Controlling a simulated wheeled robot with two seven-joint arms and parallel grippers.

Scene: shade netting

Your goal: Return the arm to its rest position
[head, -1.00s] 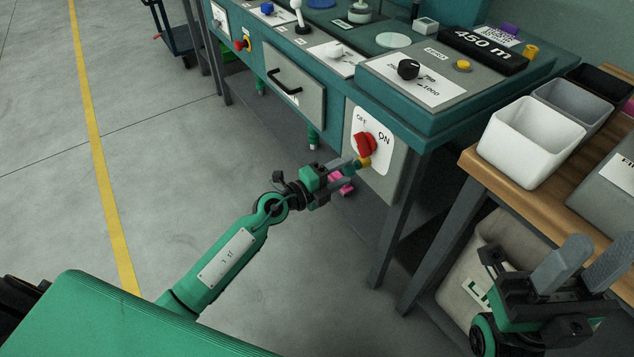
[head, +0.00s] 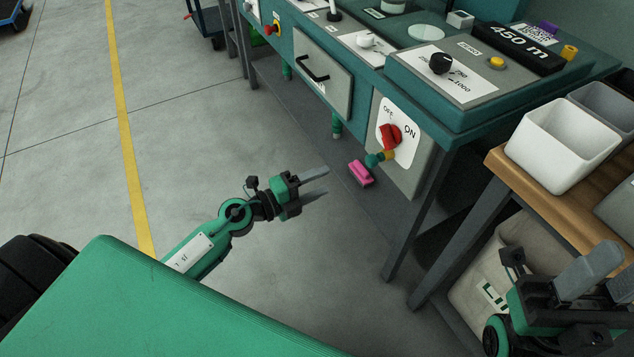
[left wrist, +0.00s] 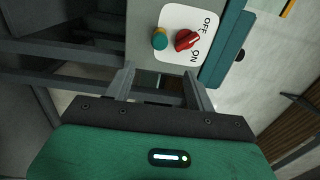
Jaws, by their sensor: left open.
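My left gripper (head: 326,182) is open and empty, over the floor to the left of the bench in the head view. Its two fingers also show in the left wrist view (left wrist: 157,74), with nothing between them. The red rotary switch (head: 389,136) sits on a white OFF/ON plate on the bench's front panel. It also shows in the left wrist view (left wrist: 187,39), beyond the fingers and apart from them. My right gripper (head: 608,272) is at the lower right, its fingers apart and one cut by the picture edge.
A pink object (head: 362,173) is under the bench edge. A drawer (head: 320,83) with a black handle is shut. A white bin (head: 562,145) stands on the wooden table. Open floor lies left.

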